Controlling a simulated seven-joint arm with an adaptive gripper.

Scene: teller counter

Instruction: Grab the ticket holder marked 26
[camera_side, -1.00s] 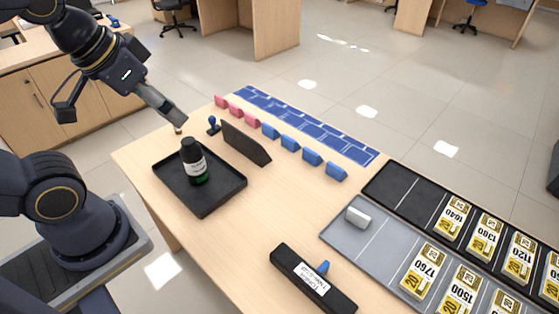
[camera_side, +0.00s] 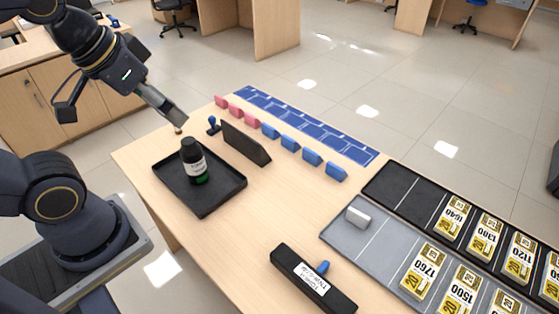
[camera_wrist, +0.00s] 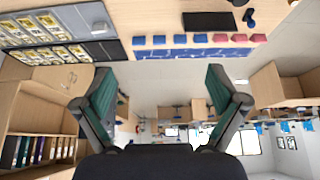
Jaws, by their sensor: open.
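Small holder-like blocks stand in a row on the counter: three pink ones, the middle one (camera_side: 236,110), and several blue ones, the nearest (camera_side: 335,171). In the wrist view the pink blocks (camera_wrist: 239,38) and blue blocks (camera_wrist: 159,40) show near the top. No number 26 can be read on any of them, so I cannot tell which is marked 26. My gripper (camera_side: 176,114) is above the far left end of the counter, left of the pink blocks and apart from them. In the wrist view my gripper (camera_wrist: 158,78) is open, with nothing between its fingers.
A black tray (camera_side: 222,201) holds a dark bottle (camera_side: 194,163). A dark upright board (camera_side: 246,143) and blue stamp (camera_side: 213,125) stand behind. A blue printed strip (camera_side: 310,125) runs behind the blocks. Number-card trays (camera_side: 340,233) lie right, a labelled black box (camera_side: 297,272) in front.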

